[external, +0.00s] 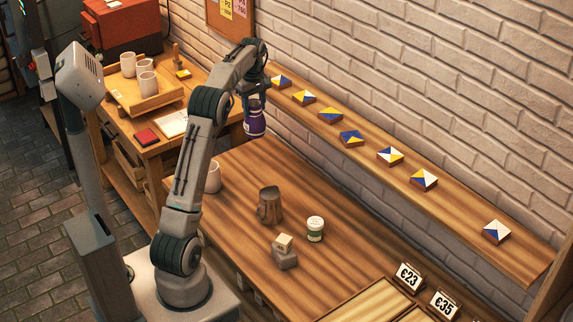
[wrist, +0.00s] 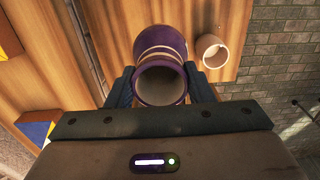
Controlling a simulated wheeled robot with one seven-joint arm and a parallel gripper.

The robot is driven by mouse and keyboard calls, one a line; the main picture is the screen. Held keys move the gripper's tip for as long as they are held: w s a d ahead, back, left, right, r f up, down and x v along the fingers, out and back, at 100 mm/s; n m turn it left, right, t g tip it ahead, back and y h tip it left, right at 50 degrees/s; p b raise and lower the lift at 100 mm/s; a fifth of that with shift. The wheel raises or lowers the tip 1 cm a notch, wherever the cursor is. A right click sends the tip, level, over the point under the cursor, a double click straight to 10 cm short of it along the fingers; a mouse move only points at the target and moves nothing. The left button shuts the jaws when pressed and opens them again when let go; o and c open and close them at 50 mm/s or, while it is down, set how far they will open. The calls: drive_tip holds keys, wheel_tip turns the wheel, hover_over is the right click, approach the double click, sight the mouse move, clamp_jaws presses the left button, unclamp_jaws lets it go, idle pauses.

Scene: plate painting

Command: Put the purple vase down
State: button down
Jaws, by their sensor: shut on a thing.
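The purple vase (external: 255,120) has pale bands and hangs upright below my gripper (external: 254,92) in the external view. It appears to be above the far left end of the wooden table (external: 335,262). In the wrist view, the vase (wrist: 160,50) has its open mouth toward the camera, and the fingers of my gripper (wrist: 160,85) are shut on it from both sides. The exact gap between the vase's base and the table is hard to judge.
A white cup (external: 213,177) stands on the table, partly behind my arm. A wall shelf (external: 460,207) holds several painted tiles. Bare tabletop lies around the jug.

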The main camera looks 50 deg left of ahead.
drive_tip(key=s+d+r+m+b, duration=0.15)
drive_tip(key=d+m, duration=0.25)
drive_tip(key=d, duration=1.3)
drive_tip(key=d+r+m+b, duration=0.2)
drive_tip(key=d+m+b, duration=0.15)
drive_tip(key=d, duration=1.35)
drive_tip(key=s+d+f+m+b, duration=0.2)
drive_tip(key=s+d+m, duration=0.3)
drive_tip(key=s+d, duration=0.7)
drive_tip(key=s+d+f+m+b, duration=0.2)
drive_tip(key=s+d+m, duration=0.4)
drive_tip(key=s+d, duration=0.6)
wheel_tip(320, 180, down, 11)
drive_tip(key=s+a, duration=0.2)
drive_tip(key=w+a+f+p, duration=0.1)
drive_tip(key=w+a+f, duration=0.6)
drive_tip(key=w+f, duration=0.2)
drive_tip(key=shift+f, duration=0.95)
drive_tip(key=shift+w+n, duration=0.15)
drive_tip(key=shift+n, duration=0.1)
